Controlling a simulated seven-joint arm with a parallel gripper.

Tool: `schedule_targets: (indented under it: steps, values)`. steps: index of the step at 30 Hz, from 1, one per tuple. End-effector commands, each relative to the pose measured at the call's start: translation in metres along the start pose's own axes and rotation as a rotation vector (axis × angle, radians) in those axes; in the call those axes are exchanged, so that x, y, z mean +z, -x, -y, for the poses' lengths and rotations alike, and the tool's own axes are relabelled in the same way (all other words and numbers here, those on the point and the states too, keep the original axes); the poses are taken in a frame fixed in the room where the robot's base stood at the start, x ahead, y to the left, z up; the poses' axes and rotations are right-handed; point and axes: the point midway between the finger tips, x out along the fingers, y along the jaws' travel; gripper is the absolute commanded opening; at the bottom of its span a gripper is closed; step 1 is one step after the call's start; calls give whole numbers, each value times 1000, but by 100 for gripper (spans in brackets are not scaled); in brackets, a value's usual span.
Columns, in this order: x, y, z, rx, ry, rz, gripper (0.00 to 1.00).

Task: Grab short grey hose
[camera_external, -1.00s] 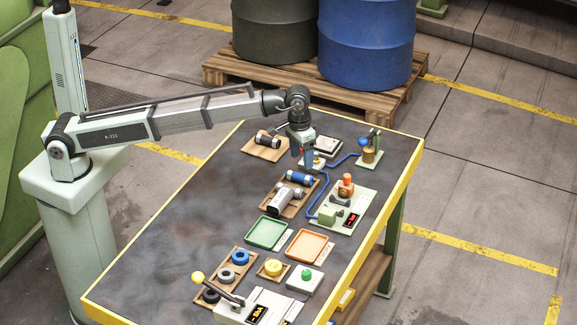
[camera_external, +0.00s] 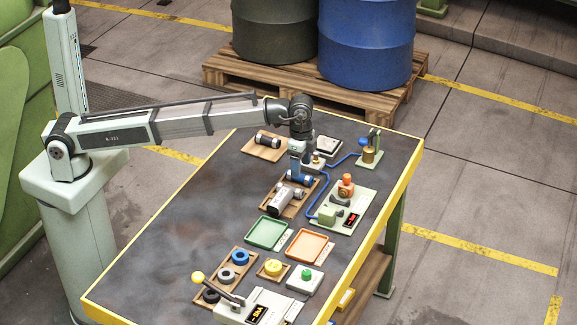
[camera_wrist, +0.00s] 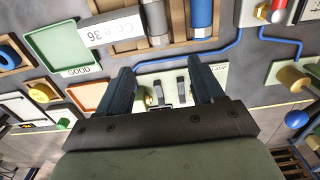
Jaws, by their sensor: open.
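Another dark cylinder (camera_external: 268,139) lies on a wooden board at the far left of the table. A green tray (camera_external: 251,233) and an orange tray (camera_external: 322,250) are nearer. A blue cable (camera_external: 325,190) runs along the right to a pale panel (camera_external: 357,194).

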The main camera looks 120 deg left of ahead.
Motion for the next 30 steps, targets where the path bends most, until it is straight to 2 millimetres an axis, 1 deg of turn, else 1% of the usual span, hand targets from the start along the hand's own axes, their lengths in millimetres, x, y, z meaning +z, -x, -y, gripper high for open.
schedule_targets:
  steps: [1, 3, 7, 10, 17, 20, 27, 30]
  values:
    - [1, -11, 0, 1, 1, 1, 67]
    - [1, -22, 0, 1, 1, 2, 67]
    - [0, -39, 0, 0, 1, 1, 67]
    - [0, -47, 0, 0, 2, 0, 67]
    - [0, -54, 0, 0, 2, -1, 67]
    - [1, -63, 1, 0, 2, 1, 67]
    - [2, -94, 1, 1, 2, 1, 67]
    - [2, -101, 1, 0, 3, -1, 67]
